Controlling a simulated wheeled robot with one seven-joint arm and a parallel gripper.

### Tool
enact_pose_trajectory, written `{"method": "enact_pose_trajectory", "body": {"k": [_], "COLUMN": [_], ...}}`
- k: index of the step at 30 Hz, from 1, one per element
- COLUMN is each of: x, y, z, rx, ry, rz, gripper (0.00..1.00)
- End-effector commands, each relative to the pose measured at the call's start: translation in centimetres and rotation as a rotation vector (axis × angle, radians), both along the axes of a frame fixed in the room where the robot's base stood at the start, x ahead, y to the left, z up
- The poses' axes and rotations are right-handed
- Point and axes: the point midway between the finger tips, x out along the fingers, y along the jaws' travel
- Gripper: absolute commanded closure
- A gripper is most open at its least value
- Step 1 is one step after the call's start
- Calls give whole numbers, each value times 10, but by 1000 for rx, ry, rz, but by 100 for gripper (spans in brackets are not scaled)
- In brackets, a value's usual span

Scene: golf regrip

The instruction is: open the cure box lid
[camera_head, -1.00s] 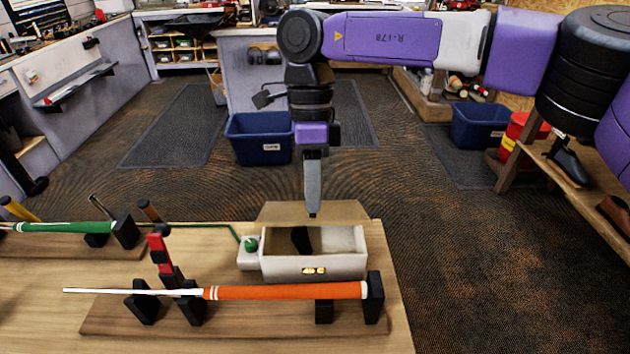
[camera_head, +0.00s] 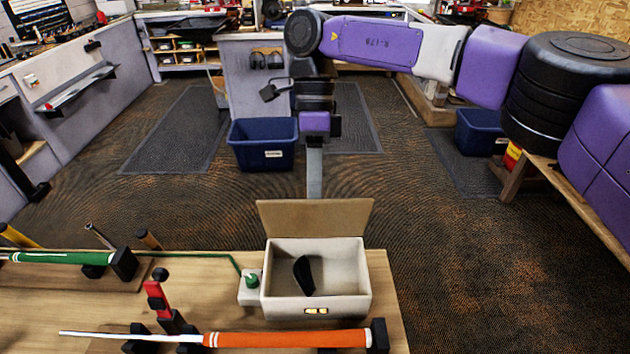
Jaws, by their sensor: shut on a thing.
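The cure box (camera_head: 316,308) is a white open-topped box on the wooden bench, at the lower middle of the head view. Its tan lid (camera_head: 316,218) stands raised at the back edge, leaning away from me. A black club head-like object (camera_head: 303,277) lies inside the box. My gripper (camera_head: 315,194) points down at the middle of the lid's top edge. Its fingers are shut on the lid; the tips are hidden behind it.
A small white unit with a green knob (camera_head: 250,287) touches the box's left side. An orange-gripped club (camera_head: 287,340) lies across black holders in front, with a red clamp (camera_head: 155,300) nearby. A green-gripped club (camera_head: 62,258) lies left. A blue bin (camera_head: 264,146) stands on the floor behind.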

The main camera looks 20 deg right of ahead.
Motion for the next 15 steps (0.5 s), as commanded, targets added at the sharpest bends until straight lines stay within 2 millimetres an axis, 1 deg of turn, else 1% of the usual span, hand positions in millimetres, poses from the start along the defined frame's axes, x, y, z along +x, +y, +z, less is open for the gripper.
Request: {"method": "enact_pose_trajectory", "body": {"k": [1, 15], "x": [2, 13], "y": [-4, -7], "z": [-22, -25], "rx": [-12, 22], "ry": [17, 126], "rz": [-11, -4], "gripper": [100, 100]}}
